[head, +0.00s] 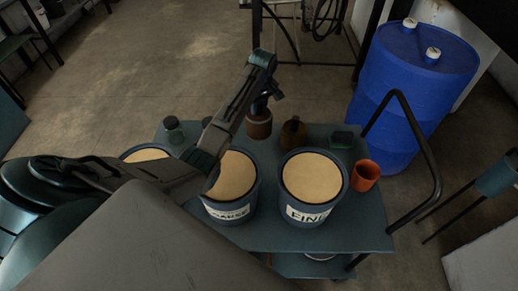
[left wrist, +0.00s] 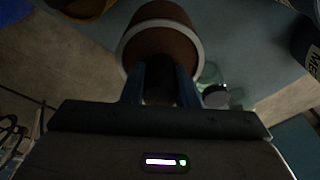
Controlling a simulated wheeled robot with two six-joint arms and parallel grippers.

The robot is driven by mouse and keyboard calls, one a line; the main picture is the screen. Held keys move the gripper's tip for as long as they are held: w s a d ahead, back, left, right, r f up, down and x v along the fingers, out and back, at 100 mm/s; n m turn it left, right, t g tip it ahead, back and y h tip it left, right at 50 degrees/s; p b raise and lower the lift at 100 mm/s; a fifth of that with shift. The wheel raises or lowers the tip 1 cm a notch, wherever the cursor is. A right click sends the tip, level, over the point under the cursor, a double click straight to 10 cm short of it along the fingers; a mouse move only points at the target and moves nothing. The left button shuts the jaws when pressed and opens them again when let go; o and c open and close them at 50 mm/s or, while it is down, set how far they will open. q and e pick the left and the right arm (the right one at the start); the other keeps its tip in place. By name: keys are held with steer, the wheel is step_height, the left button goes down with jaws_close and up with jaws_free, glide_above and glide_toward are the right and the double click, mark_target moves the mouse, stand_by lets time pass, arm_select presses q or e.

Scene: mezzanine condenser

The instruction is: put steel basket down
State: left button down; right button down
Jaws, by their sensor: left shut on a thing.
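My left gripper (head: 264,97) is above the back part of the blue-grey cart (head: 352,232). It is shut on the dark stem of a brown round thing with a pale rim (head: 259,126). In the left wrist view the gripper's fingers (left wrist: 160,82) close on this stem, and the brown round thing (left wrist: 160,42) hangs beyond them. No plainly steel basket shows, and I cannot tell whether this held thing is the basket. I cannot tell whether it touches the cart. My right gripper is not in view.
The cart holds a tub labelled FINE (head: 312,178), another tub (head: 236,176), and a third partly behind my arm. An orange cup (head: 365,175), a brown jar (head: 292,133), a dark green block (head: 341,139) and a small jar (head: 174,130) stand there. A blue drum (head: 415,85) stands behind.

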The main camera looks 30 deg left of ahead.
mark_target(259, 126)
arm_select(q)
step_height(259, 126, down, 10)
steer(key=shift+r+p, duration=0.1)
steer(key=shift+p, duration=0.65)
steer(key=c, duration=1.1)
jaws_free()
steer(key=shift+s, duration=0.1)
steer(key=r, duration=0.4)
steer(key=d+r, duration=0.1)
steer(key=r, duration=0.3)
steer(key=r+b, duration=0.1)
steer(key=r, duration=0.3)
steer(key=shift+s+d, duration=0.2)
steer(key=shift+s, duration=0.1)
